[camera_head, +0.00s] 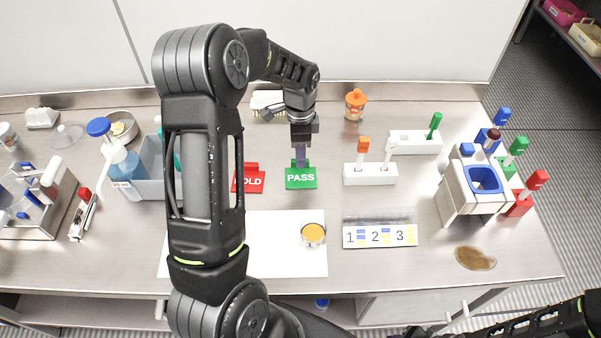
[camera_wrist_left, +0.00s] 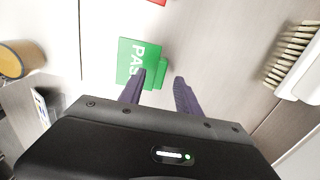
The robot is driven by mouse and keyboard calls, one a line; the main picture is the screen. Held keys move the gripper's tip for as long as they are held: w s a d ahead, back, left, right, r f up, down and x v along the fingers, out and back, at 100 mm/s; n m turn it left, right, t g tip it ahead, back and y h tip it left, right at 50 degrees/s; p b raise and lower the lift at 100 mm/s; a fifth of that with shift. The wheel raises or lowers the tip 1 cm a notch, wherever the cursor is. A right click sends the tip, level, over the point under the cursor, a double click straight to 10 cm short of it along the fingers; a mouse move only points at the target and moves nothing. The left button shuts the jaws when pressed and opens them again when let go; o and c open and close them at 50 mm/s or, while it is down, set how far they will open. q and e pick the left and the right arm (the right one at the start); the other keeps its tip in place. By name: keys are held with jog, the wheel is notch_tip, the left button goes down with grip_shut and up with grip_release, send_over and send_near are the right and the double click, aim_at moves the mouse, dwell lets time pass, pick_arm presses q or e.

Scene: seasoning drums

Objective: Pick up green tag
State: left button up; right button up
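The green tag (camera_head: 300,179), marked PASS, lies on the bench in the middle of the head view. It also shows in the left wrist view (camera_wrist_left: 130,58), with a small raised green tab on one side. My left gripper (camera_head: 300,160) points down at the tab end of the tag. In the left wrist view my left gripper (camera_wrist_left: 160,76) has its two purple fingers apart, with the tab showing between and beyond the tips. Whether the fingers touch it I cannot tell. My right gripper is not in view.
A red HOLD tag (camera_head: 247,182) lies just left of the green tag. A white holder (camera_head: 370,174) stands to the right, and a brush (camera_head: 266,101) lies behind. A white sheet (camera_head: 275,258) with an amber dish (camera_head: 313,235) is in front. My left arm hides part of the bench.

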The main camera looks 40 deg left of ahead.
pick_arm(q)
notch_tip(320, 180, down, 2)
jog(key=shift+f+b, duration=0.1)
jog(key=shift+b, duration=0.2)
dwell(0.3)
grip_shut()
dwell(0.5)
